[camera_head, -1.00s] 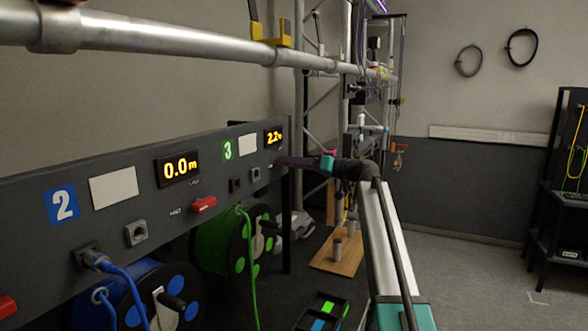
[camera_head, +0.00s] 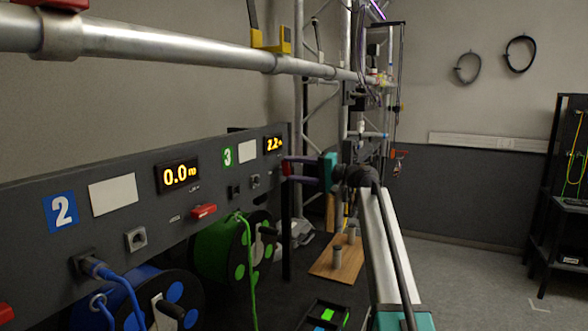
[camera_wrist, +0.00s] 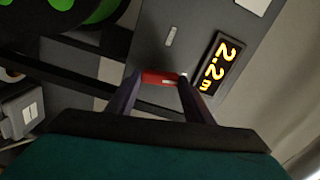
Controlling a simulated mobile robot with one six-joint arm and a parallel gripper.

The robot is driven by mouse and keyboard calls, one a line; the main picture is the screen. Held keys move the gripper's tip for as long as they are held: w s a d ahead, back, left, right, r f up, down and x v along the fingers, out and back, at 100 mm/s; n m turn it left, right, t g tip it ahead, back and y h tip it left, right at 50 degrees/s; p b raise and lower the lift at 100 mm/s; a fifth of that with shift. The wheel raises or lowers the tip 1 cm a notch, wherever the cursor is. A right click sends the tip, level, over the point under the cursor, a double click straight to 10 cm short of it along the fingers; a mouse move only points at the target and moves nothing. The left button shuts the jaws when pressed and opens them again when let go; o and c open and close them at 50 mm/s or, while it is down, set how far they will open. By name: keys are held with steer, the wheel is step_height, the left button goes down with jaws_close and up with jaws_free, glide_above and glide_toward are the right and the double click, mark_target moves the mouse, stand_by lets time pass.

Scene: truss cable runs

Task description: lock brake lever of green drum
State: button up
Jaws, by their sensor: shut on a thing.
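The green drum (camera_head: 215,252) stands under the panel's section marked with a green 3 (camera_head: 228,157), with a green cable running up from it. A red brake lever (camera_wrist: 160,78) sits on the panel by the 2.2 m display (camera_wrist: 217,66). In the wrist view it lies between the fingertips of my gripper (camera_wrist: 158,80), which is shut on it. In the head view my gripper (camera_head: 288,169) is at the right end of the panel, its two fingers one above the other. The lever is mostly hidden there, so its exact angle is hard to tell.
Another red lever (camera_head: 203,211) is under the 0.0 m display (camera_head: 178,175). A blue drum (camera_head: 150,297) with a plugged blue cable is at lower left. A metal truss pipe (camera_head: 170,42) crosses above the panel. Open floor (camera_head: 470,270) lies to the right.

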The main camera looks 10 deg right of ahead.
steer(key=shift+w+r+m+p, duration=0.1)
steer(key=shift+m+p, duration=0.25)
steer(key=shift+m, duration=0.85)
steer(key=o, duration=1.1)
steer(key=shift+c, duration=0.2)
steer(key=shift+d, duration=0.15)
steer(key=b+v, duration=0.3)
steer(key=v, duration=1)
steer(key=shift+s+d, duration=0.2)
steer(key=shift+s, duration=0.05)
